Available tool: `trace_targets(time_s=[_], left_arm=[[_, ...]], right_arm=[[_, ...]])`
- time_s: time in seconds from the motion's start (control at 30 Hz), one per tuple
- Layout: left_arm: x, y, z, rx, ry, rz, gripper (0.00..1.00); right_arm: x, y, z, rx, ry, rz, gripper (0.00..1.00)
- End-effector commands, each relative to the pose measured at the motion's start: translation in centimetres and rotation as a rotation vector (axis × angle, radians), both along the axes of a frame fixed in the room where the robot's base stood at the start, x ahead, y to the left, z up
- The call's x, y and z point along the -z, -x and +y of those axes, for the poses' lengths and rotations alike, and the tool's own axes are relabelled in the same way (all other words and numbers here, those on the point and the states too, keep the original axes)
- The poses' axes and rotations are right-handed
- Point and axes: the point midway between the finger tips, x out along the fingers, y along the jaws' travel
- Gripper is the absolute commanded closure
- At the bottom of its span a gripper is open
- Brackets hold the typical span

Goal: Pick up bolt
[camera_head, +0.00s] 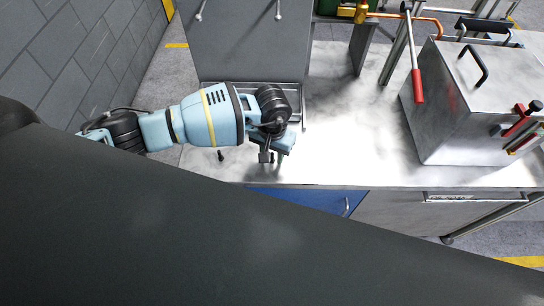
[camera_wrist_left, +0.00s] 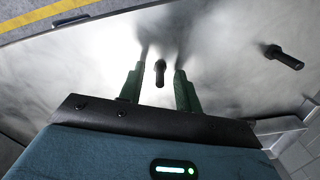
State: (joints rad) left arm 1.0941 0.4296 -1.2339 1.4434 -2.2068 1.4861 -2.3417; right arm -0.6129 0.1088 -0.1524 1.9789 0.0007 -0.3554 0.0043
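A dark bolt (camera_wrist_left: 160,72) shows in the left wrist view on the bright metal table, framed between the two green fingers of my left gripper (camera_wrist_left: 158,88). The fingers are apart and nothing is clamped; how far the bolt is below the fingertips I cannot tell. A second dark bolt (camera_wrist_left: 284,57) lies to the right in that view, clear of the fingers. In the head view, my left gripper (camera_head: 265,157) points down over the table's front left part, and one bolt (camera_head: 220,155) lies to its left. The bolt beneath the gripper is hidden there. My right gripper is not in view.
The metal table (camera_head: 345,135) is clear right of my gripper. A metal box (camera_head: 460,105) with red-handled clamps stands at the right. A tray rim (camera_head: 299,100) lies just behind my wrist. A blue panel (camera_head: 300,201) is under the table's front edge.

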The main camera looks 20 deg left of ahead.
Motion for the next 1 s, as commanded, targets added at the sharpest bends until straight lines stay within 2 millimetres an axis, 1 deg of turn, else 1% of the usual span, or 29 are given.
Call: trace_targets(time_s=[0.07,0.27,0.37,0.53,0.57,1.0], left_arm=[[0.34,0.01,-0.05,0.0,0.001,0.0,0.66],[0.37,-0.02,-0.02,0.0,0.001,-0.001,0.66],[0.36,-0.02,-0.01,0.0,0.001,-0.001,0.77],[0.35,-0.01,-0.01,0.0,0.001,-0.001,0.99],[0.35,-0.01,-0.01,0.0,0.001,-0.001,1.0],[0.4,0.02,0.0,0.0,0.0,0.0,1.0]], right_arm=[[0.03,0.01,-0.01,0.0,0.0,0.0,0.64],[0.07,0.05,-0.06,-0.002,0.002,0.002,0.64],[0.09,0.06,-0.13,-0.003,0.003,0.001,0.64],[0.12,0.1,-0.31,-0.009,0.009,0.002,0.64],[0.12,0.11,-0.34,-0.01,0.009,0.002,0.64],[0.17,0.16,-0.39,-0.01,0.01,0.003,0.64]])
